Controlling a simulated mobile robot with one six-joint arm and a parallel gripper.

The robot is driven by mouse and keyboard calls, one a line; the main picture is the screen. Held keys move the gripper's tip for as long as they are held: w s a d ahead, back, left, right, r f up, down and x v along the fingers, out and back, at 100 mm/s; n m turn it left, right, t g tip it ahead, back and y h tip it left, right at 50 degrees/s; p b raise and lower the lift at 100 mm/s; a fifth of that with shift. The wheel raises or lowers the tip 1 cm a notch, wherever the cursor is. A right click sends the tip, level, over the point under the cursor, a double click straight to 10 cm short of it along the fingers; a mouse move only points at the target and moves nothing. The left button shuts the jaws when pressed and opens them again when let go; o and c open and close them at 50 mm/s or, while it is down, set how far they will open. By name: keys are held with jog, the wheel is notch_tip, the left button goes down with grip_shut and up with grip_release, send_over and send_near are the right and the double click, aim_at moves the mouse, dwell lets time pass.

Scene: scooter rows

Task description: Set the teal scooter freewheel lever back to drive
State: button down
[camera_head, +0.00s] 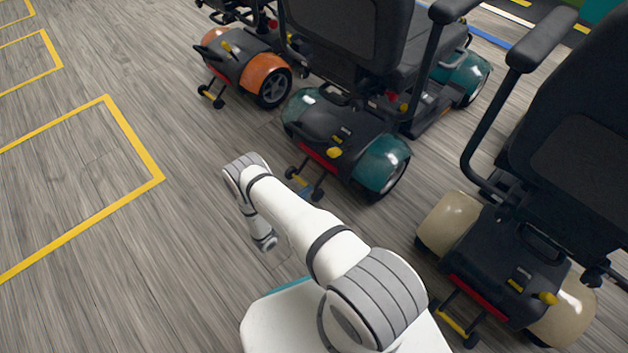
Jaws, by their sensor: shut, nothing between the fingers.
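The teal scooter (384,163) stands at the upper middle, its rear toward me. It has glossy teal fenders, a black rear cover and a red strip at the back. Its freewheel lever (334,153) has a yellow knob near the cover's rear edge, beside small yellow labels (341,136). Which setting the lever is in is too small to tell. My arm reaches up and left from below, then bends down at the left. Its visible end stops left of the teal scooter, above the floor and apart from the lever. My gripper does not show.
An orange scooter (265,73) stands behind to the left, a beige scooter (451,221) nearer at the right. Both have yellow-knobbed levers. The teal scooter's anti-tip wheels (317,194) stick out at its rear. The wood-look floor at left is clear, with yellow bay lines (135,135).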

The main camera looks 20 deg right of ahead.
jog(key=b, duration=0.2)
send_near(340, 151)
notch_tip(340, 151, down, 4)
jog(key=w+d, duration=0.2)
jog(key=r, duration=0.1)
jog(key=d+r, duration=0.1)
jog(key=r+b, duration=0.1)
jog(key=r, duration=0.1)
jog(key=shift+w+d, duration=0.3)
jog(key=shift+d, duration=0.05)
